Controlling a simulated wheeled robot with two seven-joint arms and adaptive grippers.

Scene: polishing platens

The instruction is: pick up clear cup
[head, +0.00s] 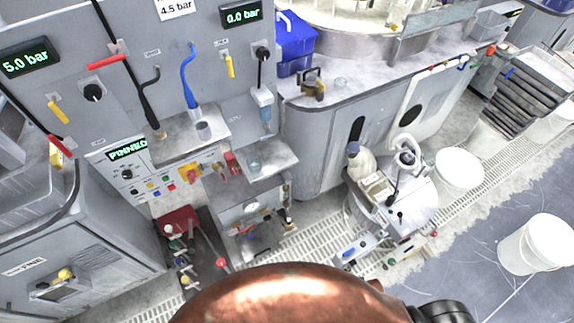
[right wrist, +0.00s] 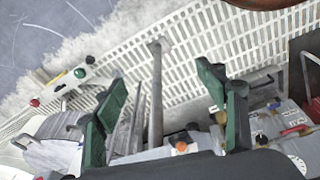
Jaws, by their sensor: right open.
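A small clear cup (head: 254,163) stands on a little metal shelf at the front of the grey machine in the head view. A second clear cup or beaker (head: 203,130) stands on the higher metal shelf to its left. A third small clear vessel (head: 340,82) is on the grey counter further back. In the right wrist view my right gripper (right wrist: 158,82) has its green fingers wide apart with nothing between them; floor grating lies behind. No cup shows there. My left gripper is in neither view.
A blue box (head: 295,44) stands on the counter. White buckets (head: 535,244) stand at right on the floor. The red-handled levers (head: 222,262) and the metal shelf (head: 262,178) jut from the machine.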

